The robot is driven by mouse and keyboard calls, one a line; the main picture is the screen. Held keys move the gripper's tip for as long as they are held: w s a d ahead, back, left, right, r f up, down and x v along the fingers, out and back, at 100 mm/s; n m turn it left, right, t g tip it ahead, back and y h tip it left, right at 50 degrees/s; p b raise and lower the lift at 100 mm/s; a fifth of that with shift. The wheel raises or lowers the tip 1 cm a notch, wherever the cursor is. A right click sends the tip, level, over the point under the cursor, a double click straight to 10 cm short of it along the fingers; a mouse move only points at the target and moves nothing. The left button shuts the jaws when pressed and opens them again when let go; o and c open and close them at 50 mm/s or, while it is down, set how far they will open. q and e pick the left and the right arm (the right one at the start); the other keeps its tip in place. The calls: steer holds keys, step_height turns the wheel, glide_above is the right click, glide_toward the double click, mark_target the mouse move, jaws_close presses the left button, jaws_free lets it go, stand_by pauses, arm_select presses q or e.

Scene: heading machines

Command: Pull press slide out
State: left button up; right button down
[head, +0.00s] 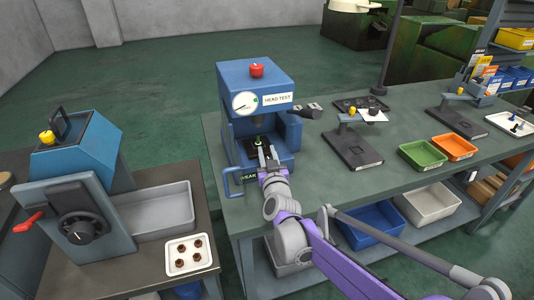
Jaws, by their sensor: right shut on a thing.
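The blue press (280,77), labelled HEAD TEST, stands on the left end of the green bench. It has a red knob on top, a round gauge and a dark lever at its right side. My right gripper (264,154) reaches into the press's front opening and is shut on the press slide (256,143), low in the opening. The fingers and wrist hide most of the slide, so the exact grip point is unclear. A blue loop handle (227,183) sticks out at the press's lower left front. My left gripper is not in view.
On the left, a blue machine with a red lever (29,221) stands beside a grey bin (155,212) and a white tray (192,268) of small brown parts. Right of the press are a dark stand (352,153), a green bin (423,155) and an orange bin (455,148).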

steer(key=s+d, duration=0.4)
steer(key=s, duration=0.8)
steer(key=c, duration=0.6)
jaws_free()
steer(key=shift+s, duration=0.1)
steer(key=s, duration=0.3)
steer(key=s+d, duration=0.1)
steer(key=s, duration=0.3)
steer(key=s+p, duration=0.1)
steer(key=s, duration=0.2)
steer(key=shift+s+d, duration=0.3)
steer(key=shift+s, duration=0.05)
